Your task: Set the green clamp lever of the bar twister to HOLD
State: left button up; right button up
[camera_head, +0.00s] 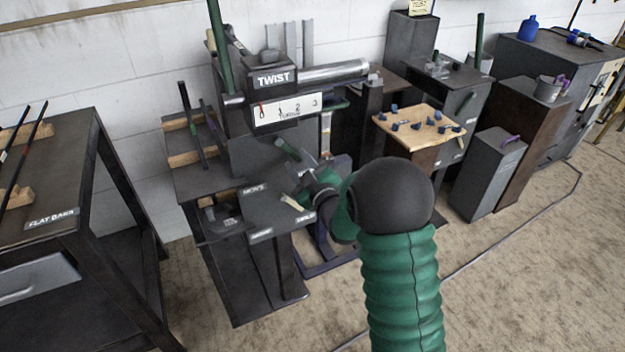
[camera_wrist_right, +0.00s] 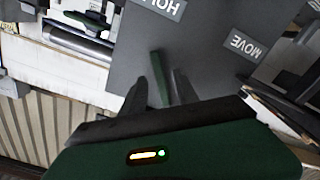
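The bar twister (camera_head: 272,77) carries a TWIST sign and a 0-to-3 scale. Its dark plate bears a MOVE label (camera_head: 253,188) and a HOLD label (camera_head: 305,218). In the right wrist view, the green clamp lever (camera_wrist_right: 160,78) stands over this plate, its visible end toward the HOLD label (camera_wrist_right: 163,6), with the MOVE label (camera_wrist_right: 242,44) to the right. My right gripper (camera_wrist_right: 156,80) is open, its fingers on either side of the lever with gaps visible. The lever's lower part is hidden by the gripper. In the head view, my right arm covers part of this area. My left gripper is out of view.
A flat bars table (camera_head: 50,190) stands at the left. Right of the twister are a wooden-topped stand (camera_head: 410,118) with small blue pieces, and several dark cabinets (camera_head: 490,175). Floor is open at the lower right.

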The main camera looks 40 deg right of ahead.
jog(key=p+v, duration=1.3)
jog(key=v, duration=0.1)
jog(key=shift+s, duration=0.3)
jog(key=shift+a, duration=0.15)
